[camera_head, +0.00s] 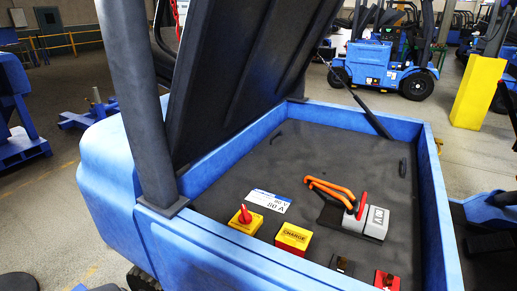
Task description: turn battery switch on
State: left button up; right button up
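A yellow box with a red rotary knob (245,214), which looks like the battery switch, sits on the dark panel (330,165) inside the open blue compartment of a vehicle. The knob's handle points roughly toward the top of the picture, leaning slightly left. No on or off marking is readable. A yellow block marked CHARGE (292,237) sits just right of it. Neither of my grippers is in view, and nothing touches the knob.
A raised dark lid (235,75) and a dark post (140,110) stand left of the switch. A grey connector (365,221) with orange cables, a white label (268,201) and a red block (386,281) share the panel. Blue walls (435,190) enclose it.

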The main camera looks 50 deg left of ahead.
aim_at(244, 218)
jog(key=j+u, duration=0.1)
jog(key=u, duration=1.55)
